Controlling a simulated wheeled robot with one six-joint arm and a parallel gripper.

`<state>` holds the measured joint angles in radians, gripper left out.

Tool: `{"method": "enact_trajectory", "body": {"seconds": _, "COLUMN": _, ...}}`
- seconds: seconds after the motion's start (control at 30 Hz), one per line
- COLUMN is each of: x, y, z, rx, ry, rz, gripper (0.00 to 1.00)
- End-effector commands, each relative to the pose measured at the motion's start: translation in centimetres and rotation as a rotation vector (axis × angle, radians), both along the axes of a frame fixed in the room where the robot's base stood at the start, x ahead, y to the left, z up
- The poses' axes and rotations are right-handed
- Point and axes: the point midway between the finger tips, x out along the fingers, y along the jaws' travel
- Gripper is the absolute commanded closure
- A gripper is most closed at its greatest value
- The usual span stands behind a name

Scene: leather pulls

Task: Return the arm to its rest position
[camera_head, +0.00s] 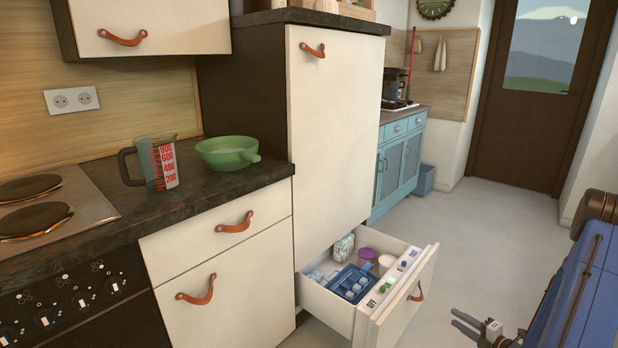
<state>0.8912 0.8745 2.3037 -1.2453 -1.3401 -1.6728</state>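My gripper (468,327) shows at the bottom right of the head view, low over the floor. Its two dark fingers point left and look parted, with nothing between them. It is to the right of the open drawer (393,307) and apart from the drawer's leather pull (417,292). The rest of the arm behind the gripper is mostly cut off by the frame's lower edge.
The open drawer juts into the floor space and holds a blue tray (352,283), a purple-lidded tub (366,254) and small items. A measuring jug (158,163) and green bowl (228,153) stand on the counter (215,192). Free floor (490,240) lies toward the door (527,110).

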Motion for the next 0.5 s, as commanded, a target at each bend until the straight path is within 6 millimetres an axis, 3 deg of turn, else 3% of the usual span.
{"method": "enact_trajectory", "body": {"seconds": 0.2, "x": 2.8, "y": 0.1, "z": 3.6, "rx": -0.031, "ry": 0.134, "rz": -0.068, "gripper": 0.70}}
{"method": "enact_trajectory", "body": {"seconds": 0.5, "x": 5.1, "y": 0.6, "z": 9.4, "rx": -0.030, "ry": 0.297, "rz": -0.231, "gripper": 0.70}}
